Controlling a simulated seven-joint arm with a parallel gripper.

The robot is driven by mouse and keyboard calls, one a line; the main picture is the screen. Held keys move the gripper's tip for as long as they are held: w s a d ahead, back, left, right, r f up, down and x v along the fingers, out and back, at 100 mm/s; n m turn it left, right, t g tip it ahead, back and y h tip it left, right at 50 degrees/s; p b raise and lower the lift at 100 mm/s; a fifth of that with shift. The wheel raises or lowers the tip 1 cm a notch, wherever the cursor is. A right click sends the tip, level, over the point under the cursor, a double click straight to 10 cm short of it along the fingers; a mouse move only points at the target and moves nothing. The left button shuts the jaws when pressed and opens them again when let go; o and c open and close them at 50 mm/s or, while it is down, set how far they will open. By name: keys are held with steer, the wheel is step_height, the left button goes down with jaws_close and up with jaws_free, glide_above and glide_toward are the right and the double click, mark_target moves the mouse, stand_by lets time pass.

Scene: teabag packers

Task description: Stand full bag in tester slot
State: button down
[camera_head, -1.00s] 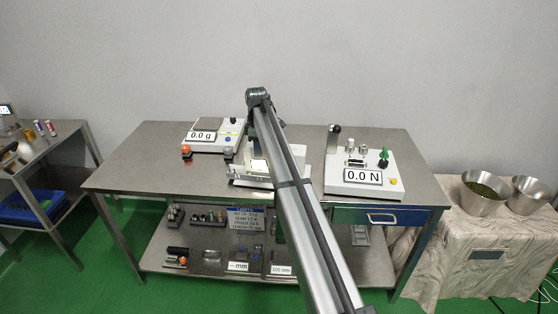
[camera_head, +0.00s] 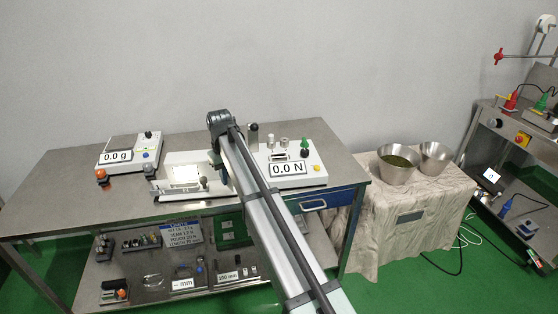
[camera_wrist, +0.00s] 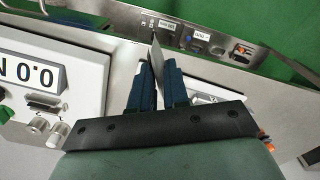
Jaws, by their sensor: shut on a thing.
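My gripper (camera_wrist: 158,88) has its two dark blue fingers close together with a thin pale bag (camera_wrist: 154,62) between them, seen nearly edge-on in the wrist view. How full the bag is cannot be told. The tester (camera_head: 308,172) is a white box with a 0.0 N display on the right of the steel table. In the wrist view the tester (camera_wrist: 88,75) lies left of my fingers, and the bag is apart from it. A small slotted metal fixture (camera_wrist: 45,104) sits behind its display. In the head view my arm hides most of the gripper, and the bag is not seen.
A sealer-like white device (camera_head: 165,172) stands left of my arm, and a scale (camera_head: 128,150) reading 0.0 g is farther left. The tester has upright knobs, including a green one (camera_head: 304,146). Steel bowls (camera_head: 397,165) stand on a draped table at the right.

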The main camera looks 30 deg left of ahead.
steer(key=w+d+f+m, duration=0.1)
steer(key=w+d+m, duration=0.3)
steer(key=d, duration=1.7)
steer(key=w+d+f+m, duration=0.2)
steer(key=w+d+m, duration=0.2)
steer(key=d, duration=1.7)
steer(key=w+d+f+m, duration=0.1)
steer(key=w+d+m, duration=0.35)
steer(key=d, duration=1.65)
steer(key=w+a+r+n, duration=0.3)
steer(key=w+a+n, duration=0.3)
steer(key=a, duration=1.4)
steer(key=w+a+r+n, duration=0.3)
steer(key=w+a+n, duration=0.35)
steer(key=a, duration=1.35)
steer(key=w+a+r+n, duration=0.35)
steer(key=a+n, duration=0.55)
steer(key=a, duration=1.1)
steer(key=shift+w+a+f+n, duration=0.15)
steer(key=shift+f+n, duration=0.3)
steer(key=shift+f, duration=1.2)
steer(key=shift+w+a+f+n, duration=0.15)
steer(key=shift+f+n, duration=0.35)
steer(key=shift+f, duration=1.2)
steer(key=shift+w+a+f+n, duration=0.15)
steer(key=shift+f+n, duration=0.3)
steer(key=shift+f, duration=1.2)
steer(key=shift+d, duration=0.1)
